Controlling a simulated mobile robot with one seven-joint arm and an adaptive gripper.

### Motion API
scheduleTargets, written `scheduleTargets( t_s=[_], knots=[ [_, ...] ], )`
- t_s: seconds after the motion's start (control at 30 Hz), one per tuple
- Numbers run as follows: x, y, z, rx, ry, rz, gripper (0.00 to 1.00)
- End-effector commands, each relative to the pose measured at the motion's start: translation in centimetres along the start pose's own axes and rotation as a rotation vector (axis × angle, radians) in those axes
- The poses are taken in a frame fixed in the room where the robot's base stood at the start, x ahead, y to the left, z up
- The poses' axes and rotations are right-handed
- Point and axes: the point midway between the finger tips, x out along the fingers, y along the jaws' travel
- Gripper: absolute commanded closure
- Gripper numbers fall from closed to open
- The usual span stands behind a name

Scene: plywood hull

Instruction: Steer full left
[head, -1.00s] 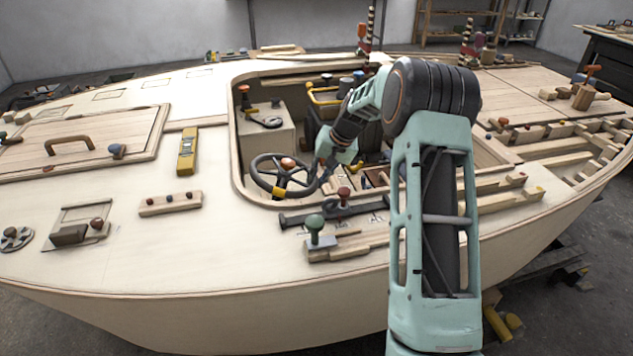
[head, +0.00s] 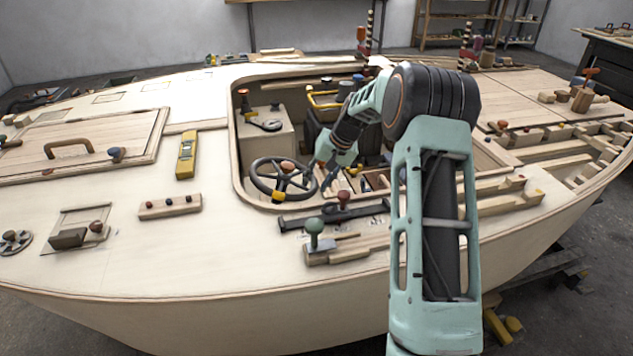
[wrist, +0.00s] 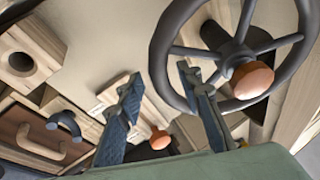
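The steering wheel (head: 258,186) is dark and spoked, with an orange-brown hub knob (head: 288,167) and a yellow mark (head: 278,195) at the near, lower part of its rim. It sits in the cockpit opening. My gripper (head: 325,184) is just right of the rim in the head view. In the wrist view the wheel (wrist: 159,62) fills the upper right, with its knob (wrist: 252,80). My gripper (wrist: 157,75) shows two blue-grey fingers spread apart. Part of the rim shows between them, and the right finger overlaps the rim and a spoke. I cannot tell whether they touch.
The cockpit rim (head: 237,150) surrounds the wheel. A yellow level (head: 187,155) lies on the deck to the left.

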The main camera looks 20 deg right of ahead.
Motion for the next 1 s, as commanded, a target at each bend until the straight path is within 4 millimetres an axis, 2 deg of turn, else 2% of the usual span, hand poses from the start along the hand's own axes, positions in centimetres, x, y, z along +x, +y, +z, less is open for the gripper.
scheduleTargets(
  t_s=[0.17, 0.4, 0.6, 0.77, 1.0],
  knots=[
    [-2.1, 0.0, -0.1, 0.001, 0.004, 0.001, 0.67],
    [-7.3, 0.1, -0.1, 0.000, 0.004, 0.001, 0.67],
    [-10.6, 0.1, -0.1, 0.000, 0.002, 0.001, 0.67],
    [-11.8, 0.0, 0.0, -0.001, 0.001, 0.000, 0.67],
    [-11.9, 0.0, 0.0, 0.000, 0.000, 0.000, 0.67]
  ],
)
